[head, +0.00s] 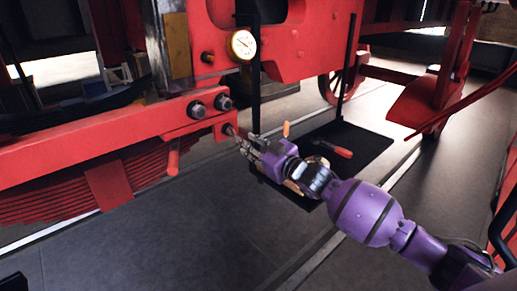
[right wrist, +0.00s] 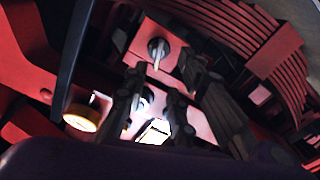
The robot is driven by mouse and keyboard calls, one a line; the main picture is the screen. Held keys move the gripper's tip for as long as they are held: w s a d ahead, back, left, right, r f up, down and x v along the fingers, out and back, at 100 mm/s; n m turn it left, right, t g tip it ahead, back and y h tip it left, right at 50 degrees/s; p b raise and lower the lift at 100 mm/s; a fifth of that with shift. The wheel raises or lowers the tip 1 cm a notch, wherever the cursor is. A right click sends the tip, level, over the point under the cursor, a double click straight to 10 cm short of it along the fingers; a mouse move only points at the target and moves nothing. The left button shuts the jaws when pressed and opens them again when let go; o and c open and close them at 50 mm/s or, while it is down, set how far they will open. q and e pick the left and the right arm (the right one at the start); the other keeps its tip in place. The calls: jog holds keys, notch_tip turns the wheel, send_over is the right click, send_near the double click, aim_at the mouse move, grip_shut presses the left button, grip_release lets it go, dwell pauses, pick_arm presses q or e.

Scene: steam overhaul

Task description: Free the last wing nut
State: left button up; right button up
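A small fastener (head: 229,130), dark with a pale projecting part, sits on the red beam below two large hex-like nuts (head: 197,109). I take it for the wing nut. My right gripper (head: 243,142) is just to its right, pointing at it. In the right wrist view, a round dark fitting with a light bar across it (right wrist: 157,48) lies just beyond the tips of the gripper (right wrist: 160,78). The two fingers stand apart on either side, and I see no clear grip on it. Another shiny fitting (right wrist: 145,103) shows between the fingers. My left gripper is not seen.
A black mat (head: 365,145) on the floor holds a red-handled tool (head: 332,149). An orange handle (head: 286,129) stands upright beside my gripper. Red leaf springs (head: 60,185) fill the lower left. The floor in front is clear.

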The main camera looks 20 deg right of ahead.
jog(key=shift+v, duration=2.3)
jog(key=s+a+f+m+g+h, duration=0.1)
jog(key=s+a+f+g+h, duration=0.1)
jog(key=s+f, duration=0.9)
jog(key=s+a+f+m+g+h, duration=0.2)
jog(key=s+f, duration=0.6)
jog(key=f, duration=0.8)
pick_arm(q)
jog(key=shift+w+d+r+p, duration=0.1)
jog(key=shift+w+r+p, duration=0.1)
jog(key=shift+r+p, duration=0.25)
pick_arm(e)
jog(key=s+a+f+m+g+h, duration=0.1)
jog(key=s+f, duration=0.5)
jog(key=s, duration=0.7)
jog(key=s+a+f+m+g, duration=0.1)
jog(key=s+f+m+g, duration=0.2)
jog(key=s+f, duration=0.4)
jog(key=s, duration=0.6)
jog(key=shift+a+f+m+h, duration=0.25)
jog(key=shift+a+m+h, duration=0.05)
jog(key=shift+a+h, duration=0.1)
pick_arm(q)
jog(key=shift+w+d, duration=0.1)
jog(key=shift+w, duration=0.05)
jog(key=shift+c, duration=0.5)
pick_arm(e)
jog(key=shift+s, duration=0.15)
